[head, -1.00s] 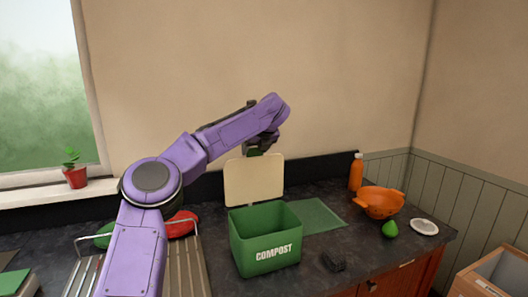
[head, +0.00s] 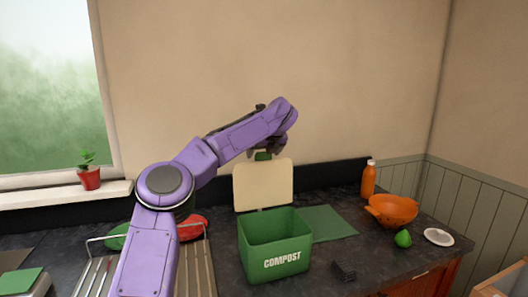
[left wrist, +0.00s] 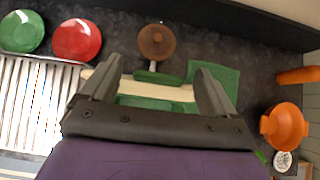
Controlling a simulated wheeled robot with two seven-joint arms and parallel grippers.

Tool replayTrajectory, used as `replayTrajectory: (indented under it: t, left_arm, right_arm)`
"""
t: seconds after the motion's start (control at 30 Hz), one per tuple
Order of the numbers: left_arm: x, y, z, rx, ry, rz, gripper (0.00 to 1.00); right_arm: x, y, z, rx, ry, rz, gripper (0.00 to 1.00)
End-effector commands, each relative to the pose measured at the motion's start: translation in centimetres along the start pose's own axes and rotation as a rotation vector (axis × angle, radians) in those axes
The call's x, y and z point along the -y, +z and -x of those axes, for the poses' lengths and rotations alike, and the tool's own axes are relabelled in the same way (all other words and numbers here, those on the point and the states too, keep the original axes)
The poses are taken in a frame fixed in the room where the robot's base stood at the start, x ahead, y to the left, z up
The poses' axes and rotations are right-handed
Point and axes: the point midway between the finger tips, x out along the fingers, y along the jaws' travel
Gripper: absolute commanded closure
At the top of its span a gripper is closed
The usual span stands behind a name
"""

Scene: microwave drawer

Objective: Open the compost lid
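The green compost bin (head: 275,250), marked COMPOST, stands on the dark counter with its top open. Its cream lid (head: 263,185) stands upright at the bin's back edge; it shows edge-on as a pale strip in the left wrist view (left wrist: 180,93). A small green part (head: 263,156) sits at the lid's top edge, just under my left gripper (head: 280,148). In the left wrist view my left gripper (left wrist: 158,87) has its fingers spread wide, with the lid strip showing beyond and between them. Contact with the lid cannot be told. My right gripper is not in view.
A green mat (head: 325,222) lies right of the bin, near an orange colander (head: 392,211), an orange bottle (head: 368,180), a green fruit (head: 403,239) and a white dish (head: 438,237). A dark item (head: 344,270) lies in front. A metal rack (head: 195,270) is at left.

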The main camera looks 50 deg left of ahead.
Motion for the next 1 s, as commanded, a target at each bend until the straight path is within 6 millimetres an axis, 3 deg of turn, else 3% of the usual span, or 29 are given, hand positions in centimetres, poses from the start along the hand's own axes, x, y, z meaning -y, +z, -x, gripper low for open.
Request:
replayTrajectory:
  t: [0.17, 0.6, 1.0]
  left_arm:
    - [0.1, -0.2, 0.5, 0.000, -0.001, 0.000, 0.11]
    - [0.1, -0.1, 9.6, 0.002, -0.001, 0.000, 0.11]
    - [0.1, 0.0, 10.6, 0.000, 0.000, 0.000, 0.11]
  right_arm:
    - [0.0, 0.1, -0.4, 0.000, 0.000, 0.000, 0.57]
    - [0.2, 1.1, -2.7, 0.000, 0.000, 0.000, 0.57]
    - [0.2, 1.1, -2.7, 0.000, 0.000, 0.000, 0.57]
